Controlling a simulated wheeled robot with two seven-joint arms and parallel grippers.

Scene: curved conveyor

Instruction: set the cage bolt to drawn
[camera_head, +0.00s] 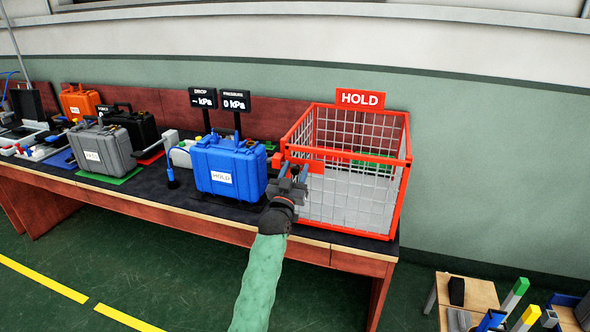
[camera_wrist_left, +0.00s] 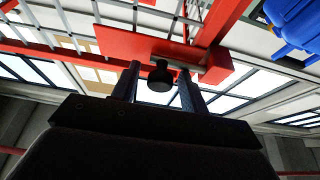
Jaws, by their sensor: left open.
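The red-framed wire cage (camera_head: 345,153) stands at the right end of the bench under a HOLD sign. My left gripper (camera_head: 291,176) is at the cage's front left corner, in front of a red plate (camera_head: 316,167). In the left wrist view the bolt's black knob (camera_wrist_left: 160,75) lies between the two open fingers of the gripper (camera_wrist_left: 157,90). Contact between the fingers and knob cannot be told. A short grey bolt rod (camera_wrist_left: 192,65) shows beside the red plate (camera_wrist_left: 160,47). The bolt's exact position is partly hidden. My right gripper is out of view.
A blue case (camera_head: 228,165) marked HOLD stands just left of the cage, close to my gripper. A grey case (camera_head: 103,150), a black case (camera_head: 133,122) and an orange case (camera_head: 80,101) stand farther left. A low wooden stand (camera_head: 480,292) is at lower right.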

